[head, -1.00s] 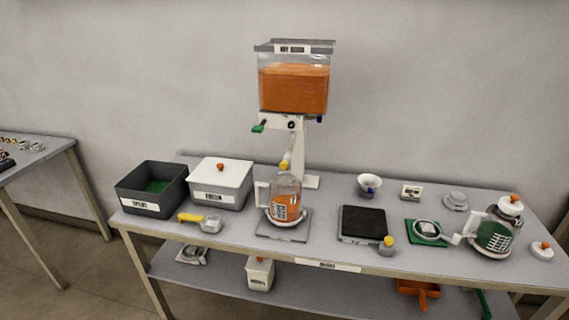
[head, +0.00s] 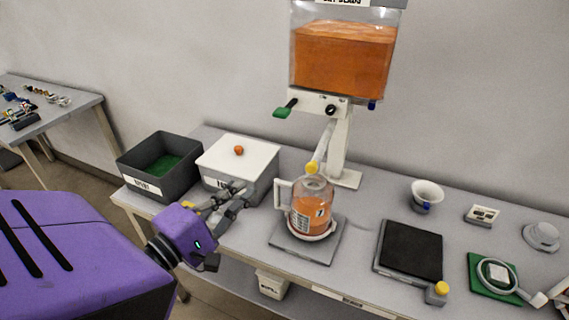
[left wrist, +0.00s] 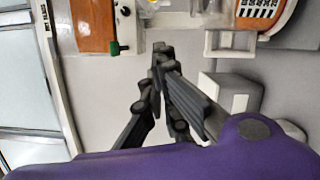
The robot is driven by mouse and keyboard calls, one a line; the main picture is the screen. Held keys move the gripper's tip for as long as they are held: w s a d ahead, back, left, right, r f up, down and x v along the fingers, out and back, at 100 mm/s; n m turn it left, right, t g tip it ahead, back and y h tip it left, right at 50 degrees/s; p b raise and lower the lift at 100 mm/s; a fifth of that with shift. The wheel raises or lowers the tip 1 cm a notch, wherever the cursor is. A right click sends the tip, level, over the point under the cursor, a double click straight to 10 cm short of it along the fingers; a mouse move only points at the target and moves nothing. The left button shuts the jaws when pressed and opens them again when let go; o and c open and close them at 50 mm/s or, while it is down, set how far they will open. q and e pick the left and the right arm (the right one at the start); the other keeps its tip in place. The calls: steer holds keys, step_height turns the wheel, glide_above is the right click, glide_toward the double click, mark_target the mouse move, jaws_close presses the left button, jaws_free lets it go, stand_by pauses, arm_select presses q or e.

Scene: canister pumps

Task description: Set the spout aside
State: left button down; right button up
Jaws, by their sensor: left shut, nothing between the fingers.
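A slanted white spout with a yellow tip (head: 322,142) hangs from the dispenser (head: 342,60), just above the glass jar (head: 313,205) of orange contents. The jar stands on a grey plate (head: 285,240). My left gripper (head: 246,188) is shut and empty, in front of the white-lidded box (head: 240,155) and left of the jar. In the left wrist view its dark fingertips (left wrist: 160,48) meet, with the jar (left wrist: 262,12) at the upper right. A yellow-handled scoop is mostly hidden behind my left gripper.
A dark grey open bin (head: 160,165) stands left of the white-lidded box. Right of the jar are a black-topped scale (head: 410,250), a white cup (head: 427,195) and a green mat (head: 482,288). A side table (head: 50,105) stands far left.

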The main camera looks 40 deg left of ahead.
arm_select(q)
steer(key=w+d+r+p, duration=0.1)
steer(key=w+d+p, duration=0.3)
steer(key=w, duration=0.6)
steer(key=shift+w, duration=0.15)
arm_select(e)
steer(key=r, duration=0.1)
steer(key=w+r, duration=0.1)
steer(key=r, duration=0.2)
steer(key=shift+w+a+r, duration=0.2)
steer(key=shift+w+r, duration=0.1)
steer(key=shift+w, duration=0.1)
arm_select(q)
steer(key=shift+a, duration=0.1)
arm_select(e)
steer(key=shift+a, duration=0.1)
steer(key=shift+w, duration=0.15)
